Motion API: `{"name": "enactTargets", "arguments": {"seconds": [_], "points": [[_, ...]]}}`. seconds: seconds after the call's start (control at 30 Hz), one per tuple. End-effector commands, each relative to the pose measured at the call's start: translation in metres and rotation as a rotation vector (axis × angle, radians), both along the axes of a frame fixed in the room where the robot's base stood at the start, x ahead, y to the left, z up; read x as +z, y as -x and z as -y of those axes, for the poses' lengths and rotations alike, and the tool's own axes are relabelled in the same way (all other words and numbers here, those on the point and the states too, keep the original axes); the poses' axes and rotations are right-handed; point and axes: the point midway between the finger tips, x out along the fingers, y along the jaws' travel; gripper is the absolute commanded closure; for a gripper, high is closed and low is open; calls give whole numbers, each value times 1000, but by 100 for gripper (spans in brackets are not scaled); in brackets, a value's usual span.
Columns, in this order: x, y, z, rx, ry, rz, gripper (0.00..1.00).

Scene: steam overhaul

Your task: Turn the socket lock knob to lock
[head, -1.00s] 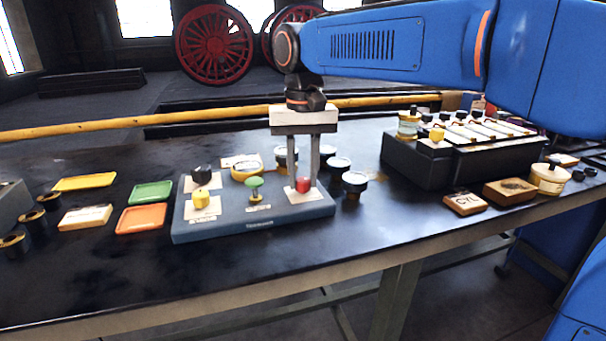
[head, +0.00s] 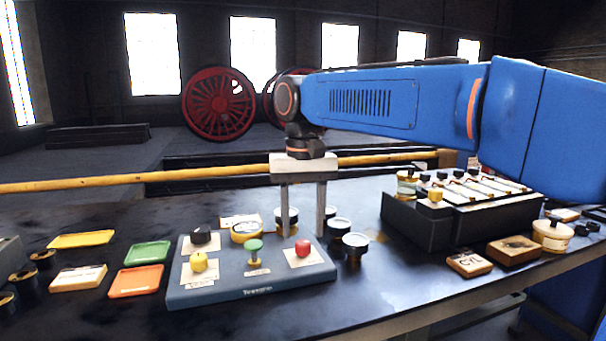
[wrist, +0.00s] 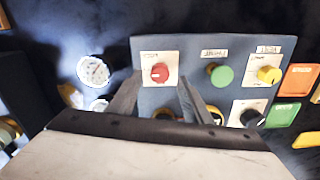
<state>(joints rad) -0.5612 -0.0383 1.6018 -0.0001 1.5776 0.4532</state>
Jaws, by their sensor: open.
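A blue-grey control panel (head: 250,285) lies on the dark bench with red, green, yellow and black knobs. I cannot read which one is labelled socket lock. The red knob (head: 303,247) sits on a white plate at the panel's right; it also shows in the wrist view (wrist: 159,72). My gripper (head: 303,235) is open and empty above the red knob, its fingers apart on either side of it. The green knob (head: 254,246), yellow knob (head: 199,262) and black knob (head: 201,234) are left of it. The red knob's pointer direction is too small to tell in the head view.
Several dark round jars, one at the panel's right (head: 355,246), stand close by. A dark box (head: 415,222) with a yellow knob stands further right. Green (head: 148,253) and orange (head: 136,281) trays lie left. The bench front is clear.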

Motion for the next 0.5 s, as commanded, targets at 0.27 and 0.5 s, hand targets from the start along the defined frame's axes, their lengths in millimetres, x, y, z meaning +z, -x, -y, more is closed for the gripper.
{"name": "enactTargets", "arguments": {"seconds": [0.27, 0.5], "points": [[57, -1, 0, 0, -2, 3, 55], [103, -1, -1, 0, -1, 3, 55]]}}
